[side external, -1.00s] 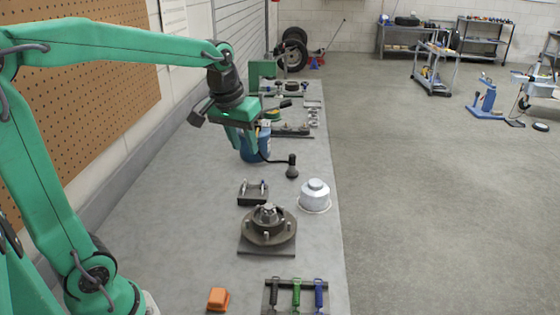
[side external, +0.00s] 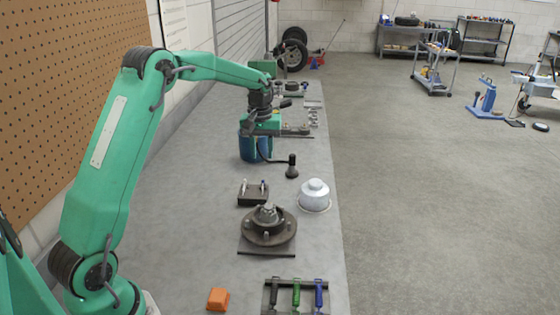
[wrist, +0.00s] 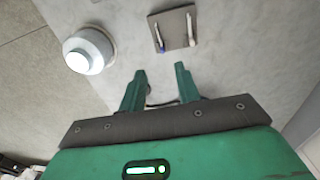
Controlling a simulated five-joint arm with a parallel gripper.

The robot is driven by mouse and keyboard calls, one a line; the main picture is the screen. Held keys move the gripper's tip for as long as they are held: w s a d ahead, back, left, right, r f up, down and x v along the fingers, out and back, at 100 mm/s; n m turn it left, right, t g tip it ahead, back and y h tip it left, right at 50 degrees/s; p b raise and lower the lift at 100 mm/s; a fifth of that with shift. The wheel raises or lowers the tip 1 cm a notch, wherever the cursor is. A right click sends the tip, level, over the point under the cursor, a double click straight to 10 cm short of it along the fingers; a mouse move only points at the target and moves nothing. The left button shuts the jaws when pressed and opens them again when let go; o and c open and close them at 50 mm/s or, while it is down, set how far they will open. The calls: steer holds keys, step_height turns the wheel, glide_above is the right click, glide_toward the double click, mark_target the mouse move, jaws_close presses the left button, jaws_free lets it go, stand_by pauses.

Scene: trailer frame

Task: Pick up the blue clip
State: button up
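A rack (side external: 270,283) at the front edge holds a black, a green and a blue upright piece. The blue one, at the right end, is the blue clip (side external: 319,293). It does not show in the wrist view. My gripper (side external: 262,130) is far behind the rack, over the back half of the bench, near a blue canister (side external: 250,152). In the wrist view, the fingers of my gripper (wrist: 160,70) stand apart with nothing held between them. A thin dark curved line shows between their bases.
A dark block with two pins (side external: 252,199) also shows in the wrist view (wrist: 172,22). A silver cap (side external: 314,197), a wheel hub (side external: 268,226) and an orange block (side external: 217,298) stand between my gripper and the front.

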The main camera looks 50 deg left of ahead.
mark_target(262, 187)
steer(key=shift+w+a+f+n, duration=0.2)
steer(key=shift+a+f, duration=0.15)
steer(key=shift+f, duration=0.2)
steer(key=shift+w+a+f+n, duration=0.1)
steer(key=shift+w+a+f, duration=0.1)
steer(key=shift+a+f, duration=0.25)
steer(key=shift+d+f, duration=0.15)
steer(key=shift+f, duration=1.2)
steer(key=shift+d+f, duration=0.15)
steer(key=shift+f, duration=2.45)
jaws_close()
